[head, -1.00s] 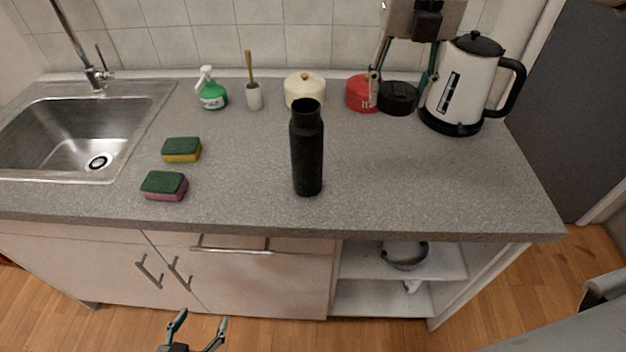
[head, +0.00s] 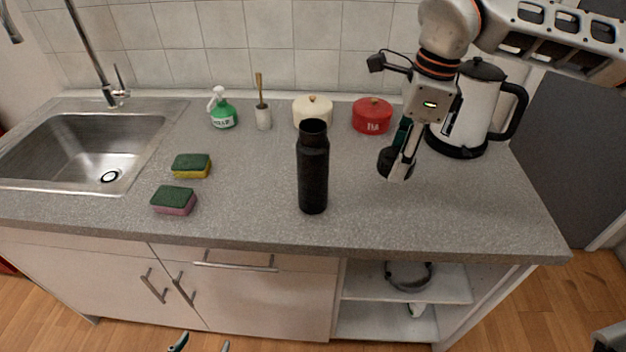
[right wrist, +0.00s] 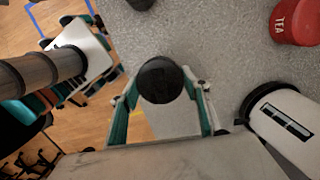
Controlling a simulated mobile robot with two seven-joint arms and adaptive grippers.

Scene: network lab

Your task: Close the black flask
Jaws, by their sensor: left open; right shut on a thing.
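The black flask (head: 313,175) stands upright on the counter, its mouth open and uncovered. My right gripper (head: 395,165) is to the right of the flask, apart from it, and shut on a round black lid (head: 385,162). In the right wrist view the lid (right wrist: 160,80) sits between the two fingers, its round face toward the camera. A dark shape at the top edge of that view may be part of the flask. My left gripper (head: 201,346) is low in front of the cabinets, open and empty, with only its fingertips in view.
A white kettle (head: 470,105) stands close behind my right gripper. A red tea tin (head: 372,116), a cream pot (head: 312,112), a brush holder (head: 263,118) and a green spray bottle (head: 223,110) line the wall. Two sponges (head: 174,200) lie left. Counter around the flask is clear.

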